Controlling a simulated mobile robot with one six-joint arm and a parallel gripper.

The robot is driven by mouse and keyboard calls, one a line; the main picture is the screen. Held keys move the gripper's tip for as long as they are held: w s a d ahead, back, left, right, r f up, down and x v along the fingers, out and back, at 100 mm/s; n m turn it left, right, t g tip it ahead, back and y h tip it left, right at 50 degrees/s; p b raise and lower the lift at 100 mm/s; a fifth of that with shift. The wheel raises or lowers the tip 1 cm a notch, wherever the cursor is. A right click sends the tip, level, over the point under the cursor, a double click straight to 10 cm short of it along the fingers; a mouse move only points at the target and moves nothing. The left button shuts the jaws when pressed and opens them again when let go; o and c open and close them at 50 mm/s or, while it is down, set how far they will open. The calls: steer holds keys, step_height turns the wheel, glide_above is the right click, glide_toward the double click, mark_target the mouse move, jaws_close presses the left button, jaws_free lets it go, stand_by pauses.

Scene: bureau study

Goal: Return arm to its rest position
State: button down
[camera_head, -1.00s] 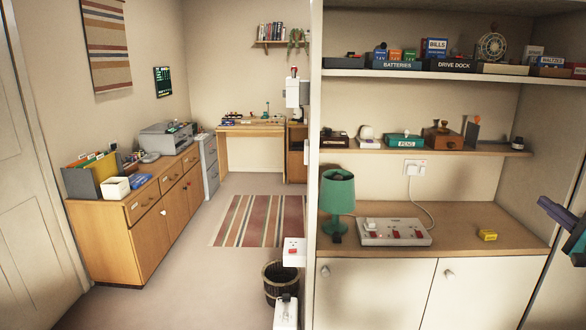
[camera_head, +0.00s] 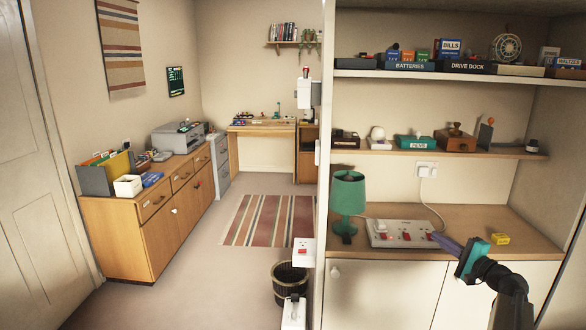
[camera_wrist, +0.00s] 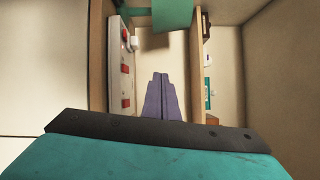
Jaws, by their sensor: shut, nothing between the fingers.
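My gripper (camera_head: 447,244) is in the lower right of the head view, in front of the alcove counter. Its purple fingers point left, towards the white socket strip (camera_head: 398,234), and overlap its right end in the picture. I cannot tell whether they touch it. In the wrist view the purple fingers (camera_wrist: 161,98) lie side by side, closed, with nothing between them. The socket strip (camera_wrist: 118,65) with red switches is left of them there. My dark arm rises from the bottom right of the head view.
A teal lamp (camera_head: 348,196) stands left of the strip. A yellow box (camera_head: 501,239) lies right of my gripper on the wooden counter (camera_head: 470,217). Shelves above hold several small items. White cupboard doors (camera_head: 385,293) are below. The floor (camera_head: 215,285) at left is open.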

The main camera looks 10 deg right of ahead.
steer(key=w+a+f+n+g+y, duration=0.3)
steer(key=a+f+g+y, duration=0.15)
steer(key=a+f, duration=1.65)
steer(key=s+a+f+n+g, duration=0.2)
steer(key=s+a+f+g, duration=0.25)
steer(key=a+f, duration=0.5)
steer(key=s+a+f+n+g, duration=0.25)
steer(key=s+a+f, duration=0.4)
steer(key=a, duration=0.65)
steer(key=s+a+f+n+g+h, duration=0.15)
steer(key=s+a+f+g, duration=0.25)
steer(key=s+f, duration=0.55)
steer(key=s+a+f+n+g+h, duration=0.1)
steer(key=s+a+f+n+g, duration=0.35)
steer(key=s, duration=0.85)
steer(key=s+d+f+n+g+h, duration=0.3)
steer(key=s+d+h, duration=0.4)
steer(key=s+d, duration=0.3)
steer(key=s+f, duration=0.1)
steer(key=s, duration=0.2)
steer(key=shift+s+d, duration=0.2)
steer(key=shift+s, duration=0.1)
